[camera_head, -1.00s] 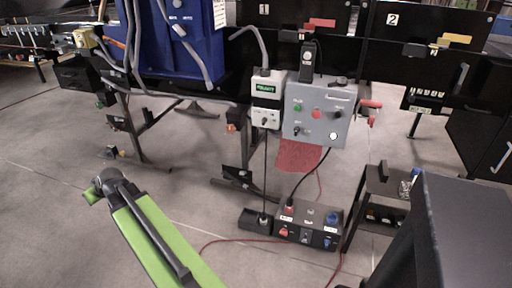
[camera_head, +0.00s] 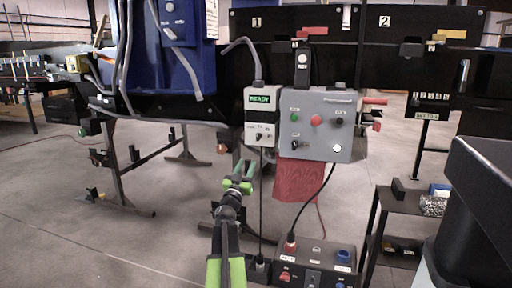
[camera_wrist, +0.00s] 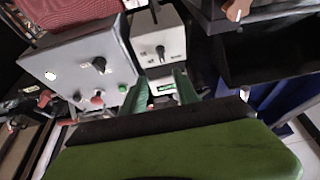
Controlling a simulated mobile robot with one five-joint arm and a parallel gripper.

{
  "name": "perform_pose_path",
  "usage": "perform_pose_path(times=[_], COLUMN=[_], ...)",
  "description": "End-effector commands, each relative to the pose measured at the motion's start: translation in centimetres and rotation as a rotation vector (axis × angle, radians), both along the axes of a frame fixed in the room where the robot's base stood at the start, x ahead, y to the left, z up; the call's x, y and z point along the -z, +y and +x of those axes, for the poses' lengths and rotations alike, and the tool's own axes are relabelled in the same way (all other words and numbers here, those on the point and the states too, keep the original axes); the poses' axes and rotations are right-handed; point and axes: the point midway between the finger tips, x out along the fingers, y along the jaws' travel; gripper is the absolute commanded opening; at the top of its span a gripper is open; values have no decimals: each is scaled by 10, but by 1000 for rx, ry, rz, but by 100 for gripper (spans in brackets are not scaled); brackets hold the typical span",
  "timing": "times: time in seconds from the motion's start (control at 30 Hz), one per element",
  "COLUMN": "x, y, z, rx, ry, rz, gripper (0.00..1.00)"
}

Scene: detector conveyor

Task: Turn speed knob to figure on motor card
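A grey control box (camera_head: 320,124) hangs on the black frame with a green button, a red button and black knobs. Its lower-left knob (camera_head: 296,145) also shows in the wrist view (camera_wrist: 99,64). Left of it is a white box (camera_head: 260,118) with a green display reading READY and small controls, one a dark knob (camera_wrist: 160,51) in the wrist view. I cannot tell which knob is for speed. A small pale card (camera_head: 433,116) hangs at right, its text too small to read surely. My gripper (camera_head: 246,168) is open and empty, below the white box.
A red cloth (camera_head: 300,180) hangs under the grey box. Cables run down to a black power box (camera_head: 313,262) on the floor. A dark shelf stand (camera_head: 410,218) is at right, a blue machine (camera_head: 188,40) at left. Floor left of my arm is mostly open.

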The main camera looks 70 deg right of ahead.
Motion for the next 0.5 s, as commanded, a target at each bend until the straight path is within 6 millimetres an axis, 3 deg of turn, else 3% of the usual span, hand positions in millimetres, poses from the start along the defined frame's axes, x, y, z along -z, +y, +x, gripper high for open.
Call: perform_pose_path(times=[0.5], x=[-51], y=[-113], z=[8], rx=[-2], ry=[0], rz=[1], gripper=[36])
